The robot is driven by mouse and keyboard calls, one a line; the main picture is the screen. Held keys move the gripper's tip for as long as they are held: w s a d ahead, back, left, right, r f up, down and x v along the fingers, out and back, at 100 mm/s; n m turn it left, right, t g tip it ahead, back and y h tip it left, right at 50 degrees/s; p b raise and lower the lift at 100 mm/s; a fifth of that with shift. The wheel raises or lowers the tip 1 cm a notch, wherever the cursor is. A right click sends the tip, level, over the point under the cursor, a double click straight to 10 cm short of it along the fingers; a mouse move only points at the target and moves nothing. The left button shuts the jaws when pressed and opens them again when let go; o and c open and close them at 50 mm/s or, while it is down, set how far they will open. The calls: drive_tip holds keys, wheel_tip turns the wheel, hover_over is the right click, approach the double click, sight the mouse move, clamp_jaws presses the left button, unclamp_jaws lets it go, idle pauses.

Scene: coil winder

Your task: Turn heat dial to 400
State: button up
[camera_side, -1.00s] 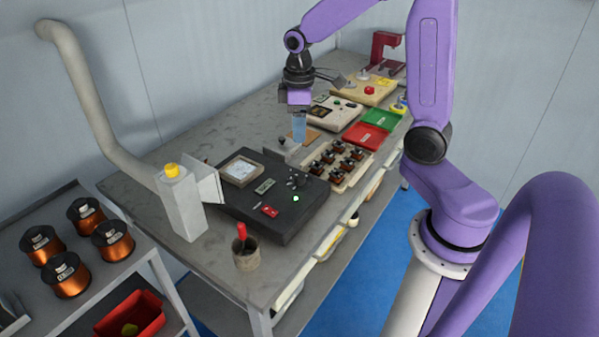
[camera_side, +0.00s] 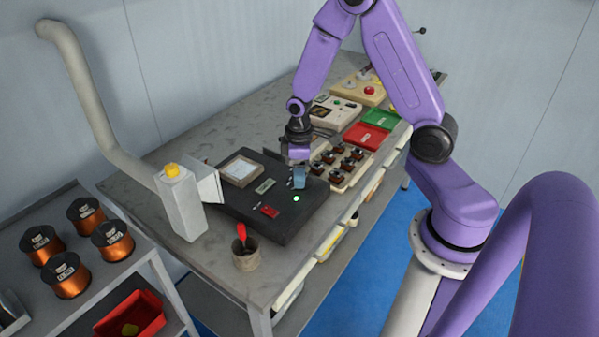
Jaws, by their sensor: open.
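A black control box (camera_side: 283,222) sits on the grey workbench. It carries a square pale panel, a small display (camera_side: 265,186), a red switch (camera_side: 270,211) and a lit green lamp (camera_side: 296,199). My gripper (camera_side: 299,181) points down over the right part of the box, at the place of the dark dial. The jaws are open, and they hide most of the dial. I cannot tell whether they touch it or stand around it. The dial's setting cannot be read.
A tray of several small coils (camera_side: 345,182) stands close to the right of my gripper. Red (camera_side: 366,136) and green (camera_side: 380,118) bins lie behind it.

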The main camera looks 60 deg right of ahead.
drive_tip(key=shift+f, duration=0.3)
drive_tip(key=shift+c, duration=0.3)
drive_tip(key=c, duration=1)
drive_tip(key=m, duration=0.8)
drive_tip(key=shift+m, duration=0.3)
drive_tip(key=shift+g, duration=0.3)
